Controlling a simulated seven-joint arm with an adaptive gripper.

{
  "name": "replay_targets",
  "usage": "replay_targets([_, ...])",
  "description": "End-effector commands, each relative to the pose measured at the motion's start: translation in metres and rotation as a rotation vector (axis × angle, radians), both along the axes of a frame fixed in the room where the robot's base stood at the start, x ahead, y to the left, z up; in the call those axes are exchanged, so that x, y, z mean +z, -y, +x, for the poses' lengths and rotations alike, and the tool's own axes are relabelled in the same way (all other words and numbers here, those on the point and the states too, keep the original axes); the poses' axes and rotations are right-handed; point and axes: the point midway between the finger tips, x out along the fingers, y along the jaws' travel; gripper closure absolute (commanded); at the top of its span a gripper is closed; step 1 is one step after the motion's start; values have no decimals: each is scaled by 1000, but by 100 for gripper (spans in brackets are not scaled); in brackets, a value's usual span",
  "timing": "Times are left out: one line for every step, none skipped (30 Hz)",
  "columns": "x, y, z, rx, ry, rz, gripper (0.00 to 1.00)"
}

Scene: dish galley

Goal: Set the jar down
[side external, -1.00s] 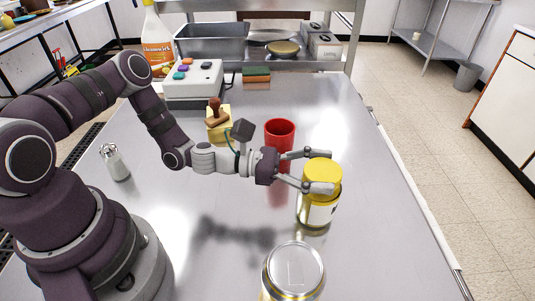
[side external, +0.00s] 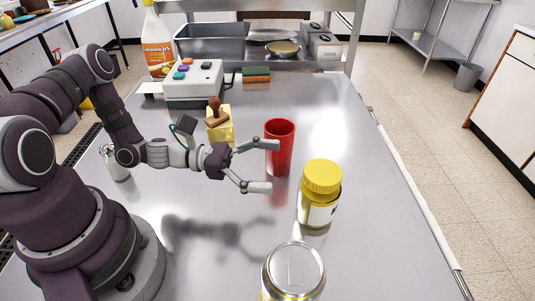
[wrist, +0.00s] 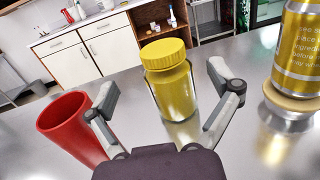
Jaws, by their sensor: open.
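The jar (side external: 319,196) has a yellow lid and a pale label and stands upright on the steel table. It also shows in the wrist view (wrist: 172,88), ahead of and between my spread fingers. My gripper (side external: 265,166) is open and empty, to the left of the jar with a clear gap in the side view. In the wrist view my gripper's fingers (wrist: 166,100) frame the jar without visible contact.
A red cup (side external: 280,150) stands close behind my gripper. A metal can (side external: 293,270) stands at the front. A yellow block with a brown-handled stamp (side external: 217,121), a button box (side external: 194,84) and a sponge (side external: 256,75) are farther back. The table's right side is clear.

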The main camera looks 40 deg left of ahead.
Motion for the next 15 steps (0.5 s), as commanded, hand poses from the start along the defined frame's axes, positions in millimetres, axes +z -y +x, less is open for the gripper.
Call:
replay_targets([-1,-10,-6,7,-2,2,11])
replay_targets([-1,-15,-9,6,-2,2,11])
replay_targets([0,-21,-14,5,-1,3,11])
replay_targets([0,-24,-16,4,0,3,11])
replay_targets([0,-27,-19,4,0,3,11])
replay_targets([0,-30,-21,2,0,3,11])
replay_targets([0,-31,-23,-3,2,6,11])
replay_targets([0,-32,-24,-14,7,19,11])
replay_targets([-1,-31,-27,-43,18,57,11])
replay_targets([-1,-29,-30,-79,35,103,11])
replay_targets([-3,-26,-33,-126,56,163,11])
replay_targets([-4,-23,-38,-205,95,263,11])
replay_targets([-5,-21,-42,-274,129,350,11])
replay_targets([-7,-20,-47,-349,168,442,11])
replay_targets([-8,-20,-54,-450,221,565,11])
